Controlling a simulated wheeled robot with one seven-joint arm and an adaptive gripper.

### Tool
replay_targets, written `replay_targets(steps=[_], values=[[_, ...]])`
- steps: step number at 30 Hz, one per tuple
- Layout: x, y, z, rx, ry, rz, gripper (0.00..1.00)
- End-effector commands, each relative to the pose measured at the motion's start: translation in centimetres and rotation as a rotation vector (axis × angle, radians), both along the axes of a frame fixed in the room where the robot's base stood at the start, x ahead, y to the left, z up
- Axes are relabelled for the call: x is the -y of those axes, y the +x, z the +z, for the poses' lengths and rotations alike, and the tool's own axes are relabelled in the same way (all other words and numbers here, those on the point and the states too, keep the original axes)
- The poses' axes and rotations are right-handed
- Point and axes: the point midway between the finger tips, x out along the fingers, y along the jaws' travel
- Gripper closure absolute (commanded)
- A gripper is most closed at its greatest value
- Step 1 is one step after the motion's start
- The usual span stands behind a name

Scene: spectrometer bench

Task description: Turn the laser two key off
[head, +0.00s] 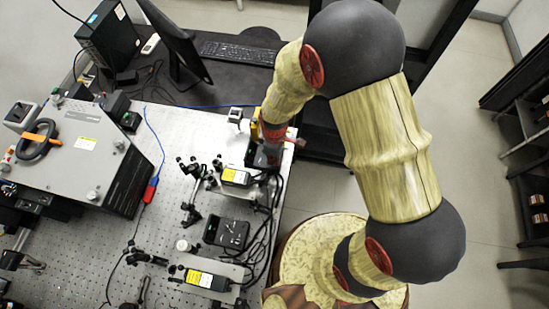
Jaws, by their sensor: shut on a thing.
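My gripper (268,150) is at the right edge of the optical bench, seen from above at the end of my arm. It is small and dark here, and it is shut at a dark unit beside the bench edge. The laser two key is hidden under the gripper, so I cannot see which way it is turned. A laser module with a yellow label (236,177) lies just below and left of the gripper. A second yellow-labelled module (207,280) lies nearer the bottom. A black control box (232,232) sits between them.
The perforated bench (178,130) carries several black optic mounts and loose black cables near my gripper. A large grey instrument (85,142) stands at the left. A keyboard (238,53) and monitor (174,42) are behind. Open floor (480,185) lies right of my arm.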

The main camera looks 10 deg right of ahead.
Motion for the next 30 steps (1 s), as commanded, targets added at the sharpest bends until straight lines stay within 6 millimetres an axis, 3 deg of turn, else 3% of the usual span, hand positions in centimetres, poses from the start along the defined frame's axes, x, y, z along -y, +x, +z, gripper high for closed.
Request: replay_targets(steps=[20,21,30], values=[[-0.05,0.16,0.11,0.004,0.001,0.059,1.0],[-0.05,0.16,0.11,0.004,0.001,0.059,0.93],[-0.02,0.07,0.05,0.001,0.001,0.059,0.77]])
